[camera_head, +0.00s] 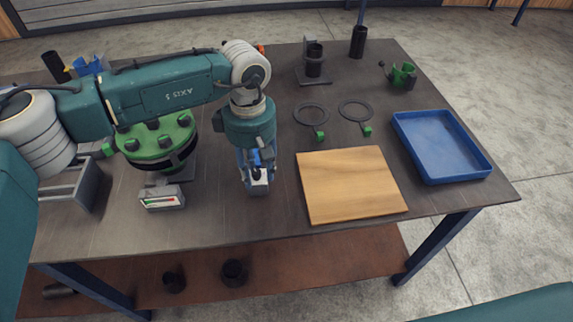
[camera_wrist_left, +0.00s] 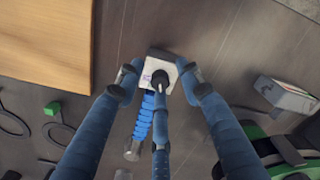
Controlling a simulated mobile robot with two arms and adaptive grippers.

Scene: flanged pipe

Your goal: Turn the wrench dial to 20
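The wrench stands or lies on the dark table, with a blue ribbed handle (camera_wrist_left: 143,122) and a pale square head (camera_wrist_left: 160,66). Its pale head (camera_head: 260,181) also shows in the head view, below my left gripper (camera_head: 257,172). In the left wrist view, the fingers of my left gripper (camera_wrist_left: 160,76) are spread on either side of the pale head, with a third fingertip over its middle. I see no firm grip on it. The dial's marks and number are too small or covered to read. My right gripper is not in view.
A wooden board (camera_head: 350,184) lies right of my left gripper, with a blue tray (camera_head: 440,145) beyond it. A small gauge box (camera_head: 162,197) and a green flange (camera_head: 158,143) stand to the left. Two dark rings (camera_head: 311,115) lie behind the board.

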